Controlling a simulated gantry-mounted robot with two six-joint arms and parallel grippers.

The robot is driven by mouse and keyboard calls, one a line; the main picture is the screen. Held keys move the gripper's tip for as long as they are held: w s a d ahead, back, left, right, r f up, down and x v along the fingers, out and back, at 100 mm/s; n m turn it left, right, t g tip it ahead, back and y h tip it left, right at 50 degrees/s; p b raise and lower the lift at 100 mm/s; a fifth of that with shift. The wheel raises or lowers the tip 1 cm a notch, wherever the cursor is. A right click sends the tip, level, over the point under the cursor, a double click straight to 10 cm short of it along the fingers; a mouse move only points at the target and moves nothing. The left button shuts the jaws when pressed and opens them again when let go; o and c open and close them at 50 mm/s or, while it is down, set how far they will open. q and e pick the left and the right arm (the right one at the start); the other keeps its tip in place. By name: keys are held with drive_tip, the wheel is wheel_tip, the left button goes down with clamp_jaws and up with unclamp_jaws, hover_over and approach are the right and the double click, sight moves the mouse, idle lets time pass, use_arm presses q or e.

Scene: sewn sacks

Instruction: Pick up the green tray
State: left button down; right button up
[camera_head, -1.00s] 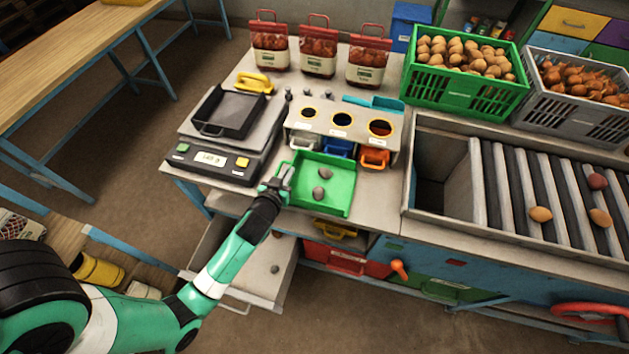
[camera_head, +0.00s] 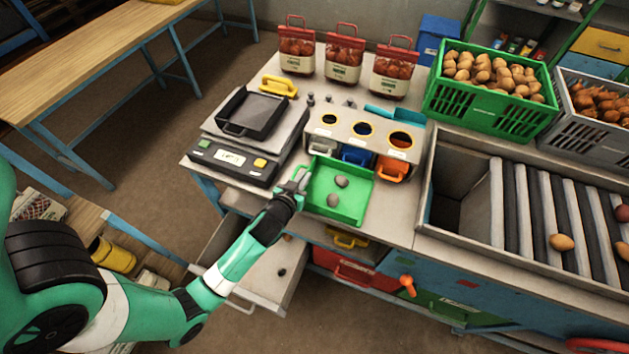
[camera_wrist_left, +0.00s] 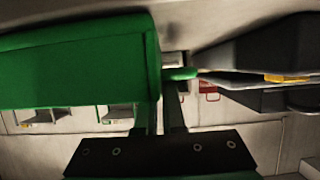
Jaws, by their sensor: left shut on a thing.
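The green tray (camera_head: 352,208) is at the bench's front edge, just in front of the sorting block with its round holes. Two grey stones or similar lumps (camera_head: 340,182) lie in it. My left gripper (camera_head: 298,181) is shut at the tray's left side, on what looks like its handle. In the left wrist view the tray's green wall (camera_wrist_left: 80,65) fills the upper left, with a green handle piece (camera_wrist_left: 181,74) by the fingers (camera_wrist_left: 172,105). I cannot tell whether the tray is clear of the bench top. My right gripper is out of view.
A scale (camera_head: 232,160) with a dark pan stands left of the tray. The sorting block (camera_head: 345,124) with small coloured bins is behind it. A roller conveyor (camera_head: 540,205) is to the right. An open drawer (camera_head: 255,270) juts out below my left arm.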

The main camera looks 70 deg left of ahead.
use_arm(q)
drive_tip(key=shift+r+p, duration=0.3)
drive_tip(key=shift+r, duration=0.45)
wheel_tip(320, 180, up, 2)
drive_tip(key=shift+r+p, duration=0.1)
drive_tip(key=shift+p, duration=0.3)
drive_tip(key=w+r+p+v, duration=0.1)
drive_tip(key=p+v, duration=0.4)
drive_tip(key=v, duration=0.3)
drive_tip(key=w+r+p+v, duration=0.1)
drive_tip(key=r+p+v, duration=0.1)
drive_tip(key=p+v, duration=0.4)
drive_tip(key=v, duration=0.2)
drive_tip(key=shift+d, duration=0.35)
drive_tip(key=c, duration=1.5)
unclamp_jaws()
drive_tip(key=shift+r, duration=0.15)
drive_tip(key=shift+c, duration=0.2)
